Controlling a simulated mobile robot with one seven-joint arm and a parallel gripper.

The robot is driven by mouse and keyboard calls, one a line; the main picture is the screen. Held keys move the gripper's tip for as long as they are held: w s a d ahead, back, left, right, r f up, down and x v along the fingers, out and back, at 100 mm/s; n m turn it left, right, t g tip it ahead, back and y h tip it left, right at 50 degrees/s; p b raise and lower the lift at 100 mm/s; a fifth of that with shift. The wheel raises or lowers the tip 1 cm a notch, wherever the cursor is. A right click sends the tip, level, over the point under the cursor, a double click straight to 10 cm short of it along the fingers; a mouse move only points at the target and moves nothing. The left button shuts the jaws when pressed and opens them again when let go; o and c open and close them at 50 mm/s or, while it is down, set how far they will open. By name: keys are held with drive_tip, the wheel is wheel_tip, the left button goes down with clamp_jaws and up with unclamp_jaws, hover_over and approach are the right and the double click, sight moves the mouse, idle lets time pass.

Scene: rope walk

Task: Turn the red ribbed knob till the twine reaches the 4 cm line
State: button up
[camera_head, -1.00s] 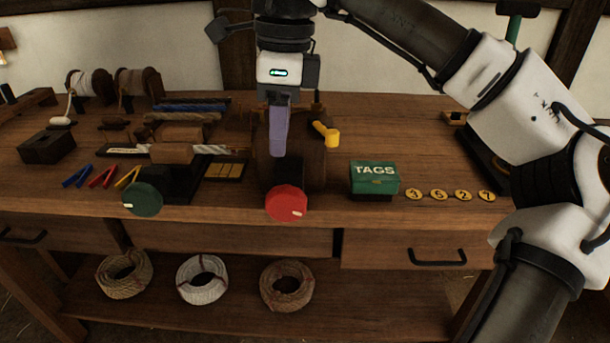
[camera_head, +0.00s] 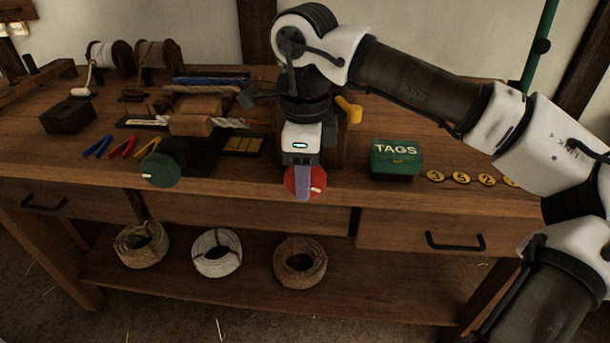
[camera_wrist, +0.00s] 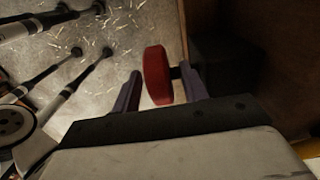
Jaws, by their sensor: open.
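The red knob (camera_head: 291,180) is at the bench's front edge, below the dark wooden box behind my arm. In the wrist view the red knob (camera_wrist: 157,75) shows edge-on between my two purple fingers, with a gap on each side. My gripper (camera_head: 302,185) is open and in front of the knob in the head view, hiding part of its face; it also shows in the wrist view (camera_wrist: 158,88). A pale mark is on the knob's right side. The twine and the 4 cm line cannot be made out.
A green knob (camera_head: 160,170) is to the left at the bench edge. A green TAGS box (camera_head: 396,160) and numbered yellow discs (camera_head: 461,178) stand to the right. A yellow lever (camera_head: 348,109) is behind my gripper. Rope coils (camera_head: 217,253) lie on the lower shelf.

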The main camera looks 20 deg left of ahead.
drive_tip(key=shift+f, duration=0.45)
drive_tip(key=shift+c, duration=0.2)
clamp_jaws()
drive_tip(key=shift+y+b, duration=0.3)
